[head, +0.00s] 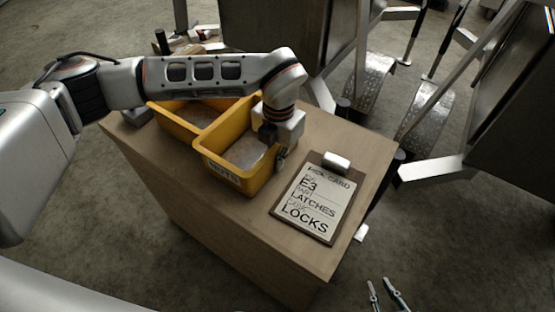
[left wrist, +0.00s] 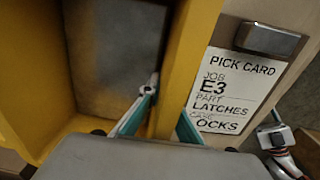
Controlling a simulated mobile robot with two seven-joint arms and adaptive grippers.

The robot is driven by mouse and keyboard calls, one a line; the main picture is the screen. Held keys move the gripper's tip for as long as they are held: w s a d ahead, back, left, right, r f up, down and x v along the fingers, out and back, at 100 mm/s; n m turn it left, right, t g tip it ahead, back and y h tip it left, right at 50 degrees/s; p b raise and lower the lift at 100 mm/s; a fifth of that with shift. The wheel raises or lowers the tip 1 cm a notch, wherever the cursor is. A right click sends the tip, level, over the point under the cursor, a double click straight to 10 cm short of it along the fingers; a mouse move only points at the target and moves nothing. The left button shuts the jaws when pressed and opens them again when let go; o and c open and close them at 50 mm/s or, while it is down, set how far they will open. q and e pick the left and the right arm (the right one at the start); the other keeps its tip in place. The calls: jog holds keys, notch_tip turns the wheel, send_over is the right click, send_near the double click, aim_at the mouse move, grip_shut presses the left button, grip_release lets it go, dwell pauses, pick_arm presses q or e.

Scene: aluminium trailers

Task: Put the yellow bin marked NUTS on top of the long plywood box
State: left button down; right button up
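The yellow bin marked NUTS (head: 222,172) sits on, or just above, the brown wooden top (head: 225,215), its label on the near side. My left gripper (head: 276,142) comes down over its right wall. In the left wrist view the bin's rim (left wrist: 192,45) runs between the fingers (left wrist: 166,105), one inside and one outside, close against the wall; they look shut on it. The bin's inside looks grey. I cannot tell whether this wooden piece is the long plywood box. My right gripper (head: 386,290) is low at the right, fingers apart and empty.
A second yellow bin (head: 172,122) stands against the NUTS bin, at its left. A clipboard with a pick card (head: 318,200) lies to the right; it also shows in the left wrist view (left wrist: 235,88). Metal trailer parts (head: 365,90) stand behind. The near part of the top is clear.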

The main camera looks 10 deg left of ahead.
pick_arm(q)
jog(key=shift+r, duration=0.15)
jog(key=c, duration=2.4)
grip_release()
jog(key=shift+f, duration=0.2)
jog(key=shift+o, duration=0.6)
pick_arm(e)
jog(key=shift+w+r, duration=0.3)
jog(key=shift+r, duration=0.05)
jog(key=shift+s+f, duration=0.1)
pick_arm(q)
jog(key=shift+r, duration=0.2)
notch_tip(320, 180, up, 12)
jog(key=p, duration=0.2)
jog(key=shift+d, duration=0.15)
pick_arm(e)
jog(key=shift+a+r, duration=0.1)
jog(key=shift+r, duration=0.45)
pick_arm(q)
jog(key=shift+s+f, duration=0.15)
pick_arm(e)
jog(key=shift+s, duration=0.1)
